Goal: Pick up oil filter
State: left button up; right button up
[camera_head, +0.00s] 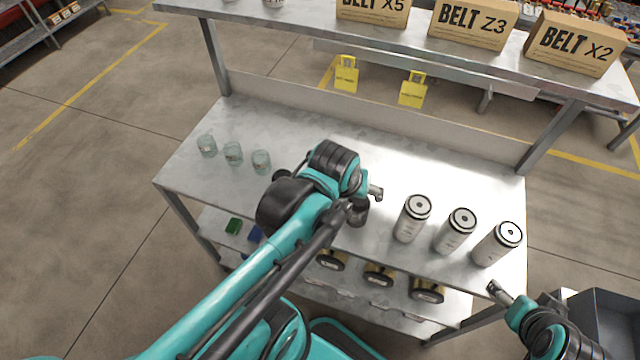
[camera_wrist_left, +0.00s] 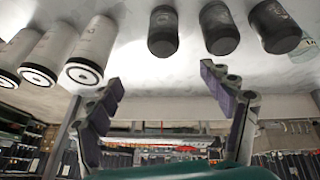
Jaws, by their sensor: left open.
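Three white cylinders with black-ringed tops, which look like oil filters, stand upright in a row on the right of the metal table: left (camera_head: 412,220), middle (camera_head: 455,233) and right (camera_head: 496,246). They also show at the left of the upside-down left wrist view (camera_wrist_left: 92,48). My left gripper (camera_head: 368,198) is open and empty, left of the row and apart from it. Both its fingers show in the left wrist view (camera_wrist_left: 160,78). Three dark cylinders (camera_wrist_left: 219,28) stand there too; my left arm mostly hides them in the head view. My right gripper (camera_head: 496,289) is below the right filter; its jaw opening is unclear.
Three glass jars (camera_head: 233,153) stand at the table's left. A raised shelf (camera_head: 290,22) with boxes marked BELT (camera_head: 465,28) runs along the back. A lower shelf (camera_head: 455,305) holds several yellow-and-black parts (camera_head: 378,275). A dark bin (camera_head: 610,320) stands at the lower right.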

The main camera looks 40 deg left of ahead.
pick_arm(q)
jog(key=w+a+f+n+g, duration=0.1)
jog(key=a+f+n, duration=0.2)
jog(key=a+n, duration=0.1)
jog(key=w+a+f+n+g, duration=0.1)
jog(key=a+f+n+g, duration=0.1)
jog(key=a+f+n, duration=0.1)
jog(key=w+a+f+n+g, duration=0.1)
jog(key=a+f+n+g, duration=0.1)
jog(key=a+n, duration=0.3)
jog(key=shift+w+a+f+n, duration=0.2)
jog(key=shift+w+f+n, duration=0.2)
jog(key=shift+f+n, duration=0.35)
jog(key=shift+s+a+f+n+h, duration=0.1)
jog(key=shift+a+f+n+h, duration=0.15)
jog(key=shift+f+h, duration=0.05)
jog(key=shift+s+a+f, duration=0.1)
jog(key=shift+f, duration=0.2)
jog(key=f, duration=0.2)
jog(key=f+b, duration=0.1)
jog(key=f, duration=0.1)
jog(key=f+b, duration=0.1)
jog(key=f, duration=0.1)
jog(key=shift+s+d+f, duration=0.25)
jog(key=shift+s+d, duration=0.15)
jog(key=shift+f+b, duration=0.35)
jog(key=shift+f, duration=0.15)
jog(key=c, duration=1.6)
